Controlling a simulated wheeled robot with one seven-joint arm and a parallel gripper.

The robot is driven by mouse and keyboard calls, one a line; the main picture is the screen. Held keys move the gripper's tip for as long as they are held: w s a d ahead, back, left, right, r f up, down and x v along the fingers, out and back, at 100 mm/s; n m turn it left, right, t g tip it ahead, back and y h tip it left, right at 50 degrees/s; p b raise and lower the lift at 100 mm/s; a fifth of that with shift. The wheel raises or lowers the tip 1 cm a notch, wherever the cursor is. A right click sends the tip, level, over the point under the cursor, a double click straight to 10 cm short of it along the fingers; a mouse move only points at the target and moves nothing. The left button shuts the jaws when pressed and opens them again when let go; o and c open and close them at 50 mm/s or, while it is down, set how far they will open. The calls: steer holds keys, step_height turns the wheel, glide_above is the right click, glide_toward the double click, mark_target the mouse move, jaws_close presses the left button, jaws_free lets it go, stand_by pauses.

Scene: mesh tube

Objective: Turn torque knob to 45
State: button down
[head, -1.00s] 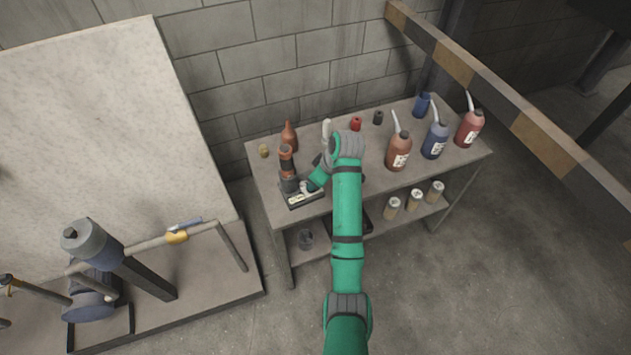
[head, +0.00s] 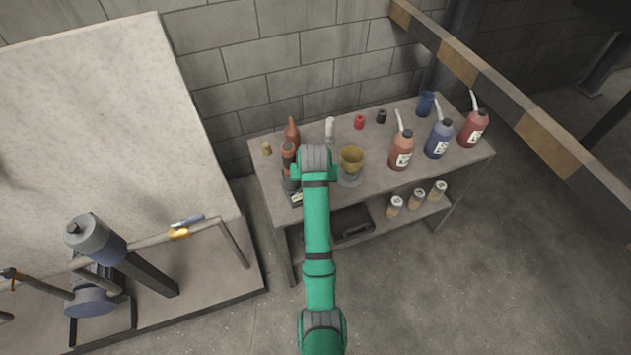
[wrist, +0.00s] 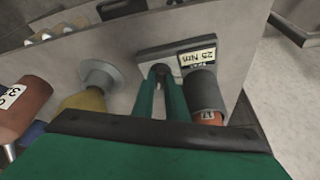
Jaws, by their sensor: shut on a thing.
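The torque device is a grey block (wrist: 170,57) on the bench, with a label (wrist: 197,57) that reads 25 Nm in the wrist view. A black and orange tool (wrist: 206,92) stands at the label's end of it. My gripper (wrist: 160,73) is shut on a small dark knob (wrist: 161,69) on the block, left of the label; the fingers hide most of the knob. In the head view the device (head: 296,198) shows only partly at the left of my arm, with the tool (head: 288,158) upright on it. My fingers are hidden there.
A yellow cup (head: 351,158) on a grey base stands right of my wrist. Bottles (head: 402,152) stand further right, and a brown bottle (head: 292,132) and a white one (head: 329,128) stand behind. The bench (head: 375,182) has free surface at its front right.

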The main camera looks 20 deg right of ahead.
steer(key=shift+w+a+m+h, duration=0.15)
steer(key=shift+m+h, duration=0.25)
steer(key=shift+m, duration=0.8)
steer(key=c, duration=1.8)
jaws_free()
steer(key=shift+o, duration=0.2)
steer(key=shift+r, duration=0.1)
steer(key=v, duration=1)
steer(key=shift+a+r, duration=0.15)
steer(key=shift+r, duration=0.2)
